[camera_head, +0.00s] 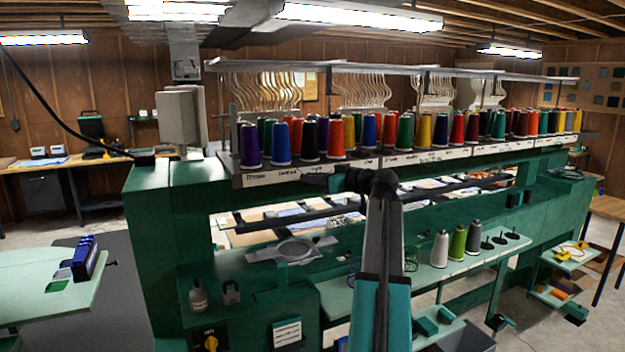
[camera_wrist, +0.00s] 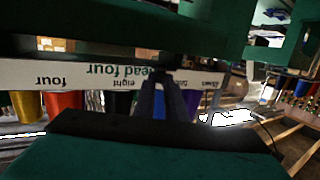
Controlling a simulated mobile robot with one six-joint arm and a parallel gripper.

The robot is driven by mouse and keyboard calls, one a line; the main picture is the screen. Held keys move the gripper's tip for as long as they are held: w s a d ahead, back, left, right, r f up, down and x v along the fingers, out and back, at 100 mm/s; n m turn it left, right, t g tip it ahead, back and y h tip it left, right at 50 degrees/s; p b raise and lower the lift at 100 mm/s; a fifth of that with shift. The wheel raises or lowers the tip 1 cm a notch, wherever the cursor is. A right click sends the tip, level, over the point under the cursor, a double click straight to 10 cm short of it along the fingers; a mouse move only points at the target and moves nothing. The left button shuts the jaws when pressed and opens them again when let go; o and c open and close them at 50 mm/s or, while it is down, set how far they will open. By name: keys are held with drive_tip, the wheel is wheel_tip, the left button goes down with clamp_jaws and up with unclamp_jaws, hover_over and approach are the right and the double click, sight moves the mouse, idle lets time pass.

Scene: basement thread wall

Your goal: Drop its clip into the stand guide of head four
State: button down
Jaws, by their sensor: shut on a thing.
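The thread stand holds rows of coloured cones (camera_head: 308,138) above a white label strip (camera_head: 262,178). In the wrist view, upside down, the strip reads "head four" (camera_wrist: 115,72); its cones match the leftmost section in the head view. Pale wavy guide tubes (camera_head: 265,92) hang from the rail above that section; I cannot single out one stand guide. My gripper (camera_head: 322,183) is just below the label strip at the left section. In the wrist view its dark jaws (camera_wrist: 155,95) are shut, in front of the strip. The clip between them is too dark and small to make out.
The green machine frame (camera_head: 150,225) stands close around my arm. A lower shelf (camera_head: 470,262) carries a grey cone (camera_head: 439,248) and two others. A pale side table (camera_head: 40,290) is at left. Grey floor beyond it is clear.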

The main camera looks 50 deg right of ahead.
drive_tip(key=shift+f, duration=0.2)
drive_tip(key=shift+r, duration=0.1)
drive_tip(key=c, duration=1.7)
unclamp_jaws()
drive_tip(key=shift+c, duration=0.2)
drive_tip(key=s+r+b, duration=0.2)
drive_tip(key=s+b, duration=0.2)
drive_tip(key=s, duration=0.9)
drive_tip(key=shift+s+d, duration=0.2)
drive_tip(key=shift+s, duration=0.15)
